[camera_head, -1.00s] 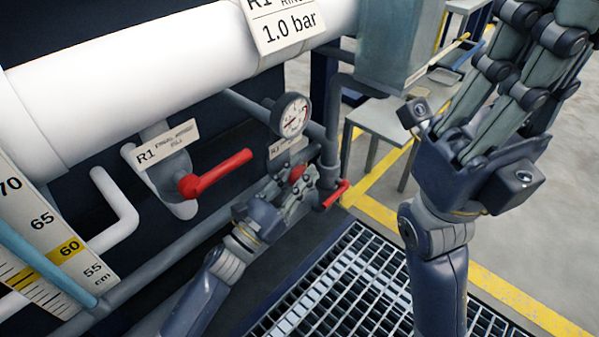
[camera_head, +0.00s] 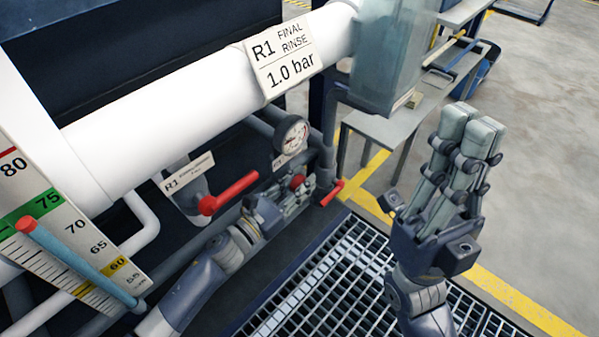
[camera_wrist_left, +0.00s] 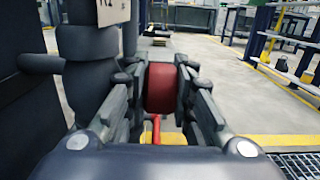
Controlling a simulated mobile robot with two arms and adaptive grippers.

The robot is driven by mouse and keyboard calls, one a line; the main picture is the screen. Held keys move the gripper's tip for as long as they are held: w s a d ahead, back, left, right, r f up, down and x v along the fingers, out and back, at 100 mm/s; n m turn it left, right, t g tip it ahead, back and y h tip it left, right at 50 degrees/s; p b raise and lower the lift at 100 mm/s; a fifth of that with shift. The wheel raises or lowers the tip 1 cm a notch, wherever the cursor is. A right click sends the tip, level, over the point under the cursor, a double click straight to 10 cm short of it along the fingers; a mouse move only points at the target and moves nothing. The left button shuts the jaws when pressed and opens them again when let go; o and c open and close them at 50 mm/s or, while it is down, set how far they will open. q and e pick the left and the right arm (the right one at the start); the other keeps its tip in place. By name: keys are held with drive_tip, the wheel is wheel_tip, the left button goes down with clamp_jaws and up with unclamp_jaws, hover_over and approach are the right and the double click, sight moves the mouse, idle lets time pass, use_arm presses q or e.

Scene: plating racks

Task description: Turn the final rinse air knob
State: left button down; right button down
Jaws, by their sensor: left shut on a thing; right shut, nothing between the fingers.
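The red air knob (camera_wrist_left: 162,88) sits between the two fingers of my left gripper (camera_wrist_left: 160,95) in the left wrist view, and the fingers are shut on it. In the head view, my left gripper (camera_head: 296,192) is low beside the rinse pipework, and only a small red part of the knob (camera_head: 297,181) shows past the fingers. The pressure gauge (camera_head: 291,135) is just above it. My right gripper (camera_head: 473,122) is raised over the floor at the right, shut and empty, apart from the pipework.
A red lever (camera_head: 230,192) is left of my left gripper, and another red handle (camera_head: 332,193) is close on its right. The white pipe (camera_head: 170,125) with the "R1 FINAL RINSE 1.0 bar" sign (camera_head: 282,62) runs above. A metal grating (camera_head: 330,285) lies below.

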use_arm(q)
drive_tip(key=shift+p, duration=0.4)
drive_tip(key=c, duration=1.6)
unclamp_jaws()
drive_tip(key=shift+c, duration=0.2)
